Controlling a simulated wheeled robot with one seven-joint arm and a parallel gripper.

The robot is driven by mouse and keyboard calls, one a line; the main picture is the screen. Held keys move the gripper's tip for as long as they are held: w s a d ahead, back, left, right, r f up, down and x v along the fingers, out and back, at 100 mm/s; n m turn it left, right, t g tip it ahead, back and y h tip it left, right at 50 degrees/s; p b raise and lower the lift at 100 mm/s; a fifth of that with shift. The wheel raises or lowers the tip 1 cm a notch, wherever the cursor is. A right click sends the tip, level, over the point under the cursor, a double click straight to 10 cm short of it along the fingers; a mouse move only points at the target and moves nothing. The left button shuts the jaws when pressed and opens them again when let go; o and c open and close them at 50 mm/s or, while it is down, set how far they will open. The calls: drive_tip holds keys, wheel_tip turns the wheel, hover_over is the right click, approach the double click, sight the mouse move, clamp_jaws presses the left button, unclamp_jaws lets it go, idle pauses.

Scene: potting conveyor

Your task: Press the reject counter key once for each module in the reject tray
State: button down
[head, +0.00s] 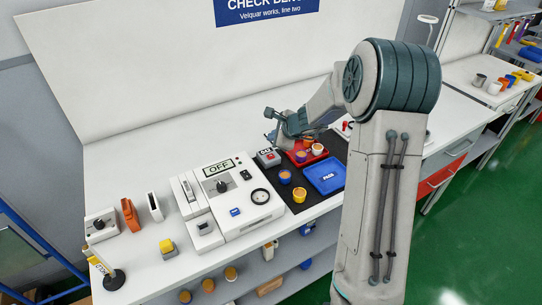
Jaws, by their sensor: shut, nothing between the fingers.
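The reject counter (268,159) is a small grey box with a dark-lettered display on top and a reddish key, standing at the left edge of the black mat. The red reject tray (325,158) lies right of it. My gripper (280,143) is shut and empty, pointing down just above and behind the counter. Whether it touches the key cannot be told.
A blue tray (325,178) lies in front of the red one. A white tester (236,193) with a dial stands left. My arm covers the right side.

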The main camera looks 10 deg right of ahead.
drive_tip(key=shift+r, duration=0.1)
idle(0.8)
drive_tip(key=s+a+r+n+g, duration=0.25)
drive_tip(key=s+r+n, duration=0.3)
drive_tip(key=s, duration=0.35)
drive_tip(key=s+a+r+n+g, duration=0.1)
drive_tip(key=s+a+r+n, duration=0.3)
drive_tip(key=s+n, duration=0.35)
drive_tip(key=s+d+n+h, duration=0.2)
drive_tip(key=s+d+n, duration=0.1)
drive_tip(key=s, duration=0.7)
drive_tip(key=s+d+r+n+g+h, duration=0.1)
drive_tip(key=s+d+n+h, duration=0.1)
drive_tip(key=s+n, duration=0.3)
drive_tip(key=s+d, duration=0.1)
drive_tip(key=s, duration=0.3)
drive_tip(key=shift+s+r+h, duration=0.2)
drive_tip(key=shift+s+h, duration=0.1)
drive_tip(key=shift+s, duration=0.05)
drive_tip(key=shift+a, duration=0.1)
